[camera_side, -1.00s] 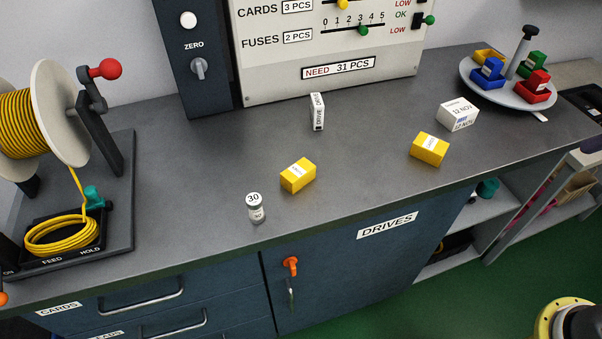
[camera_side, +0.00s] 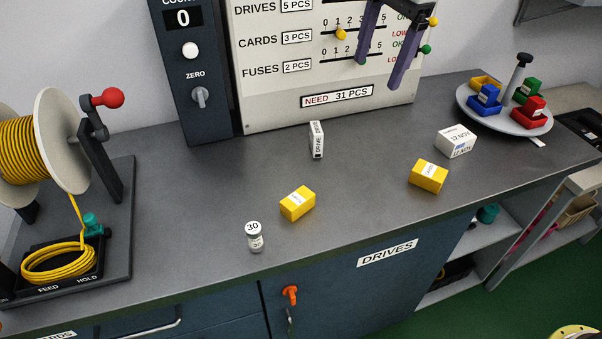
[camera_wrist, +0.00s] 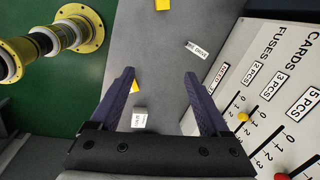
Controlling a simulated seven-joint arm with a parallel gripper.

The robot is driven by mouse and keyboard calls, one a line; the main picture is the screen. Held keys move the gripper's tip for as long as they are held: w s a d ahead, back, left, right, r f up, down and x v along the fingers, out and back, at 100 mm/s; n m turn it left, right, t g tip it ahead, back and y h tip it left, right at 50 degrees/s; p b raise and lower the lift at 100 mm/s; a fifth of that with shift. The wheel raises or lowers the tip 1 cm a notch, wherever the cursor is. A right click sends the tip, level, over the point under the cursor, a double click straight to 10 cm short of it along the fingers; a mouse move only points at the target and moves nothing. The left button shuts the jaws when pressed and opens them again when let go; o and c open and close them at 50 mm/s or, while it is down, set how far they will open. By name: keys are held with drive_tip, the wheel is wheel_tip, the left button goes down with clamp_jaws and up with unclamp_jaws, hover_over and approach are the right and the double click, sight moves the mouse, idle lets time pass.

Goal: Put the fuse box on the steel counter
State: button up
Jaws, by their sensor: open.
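My gripper (camera_side: 380,75) is open and empty, its two purple fingers raised in front of the count panel at the top of the side view. In the wrist view my gripper (camera_wrist: 159,75) points over the grey counter (camera_side: 180,200). Two yellow boxes lie on the counter, one left of centre (camera_side: 297,203) and one at the right (camera_side: 428,175). Their labels are too small to read, so I cannot tell which is the fuse box. In the wrist view the right yellow box (camera_wrist: 134,87) is partly behind a finger; the other yellow box (camera_wrist: 162,4) is cut off at the top edge.
A white DRIVE box (camera_side: 317,139) stands near the panel (camera_side: 290,75). A small vial (camera_side: 254,237) is near the front edge. A round tray (camera_side: 470,104) holds coloured bins. A cable reel (camera_side: 62,120) stands left.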

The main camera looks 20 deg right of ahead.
drive_tip(key=w+a+f+n+g, duration=0.1)
drive_tip(key=w+a+f, duration=0.1)
drive_tip(key=a+f, duration=0.7)
drive_tip(key=n, duration=0.1)
hover_over(298, 198)
wheel_tip(298, 198, down, 5)
drive_tip(key=shift+g+h, duration=0.4)
wheel_tip(298, 198, down, 8)
drive_tip(key=shift+s+d+f, duration=0.1)
drive_tip(key=shift+f, duration=2.7)
clamp_jaws()
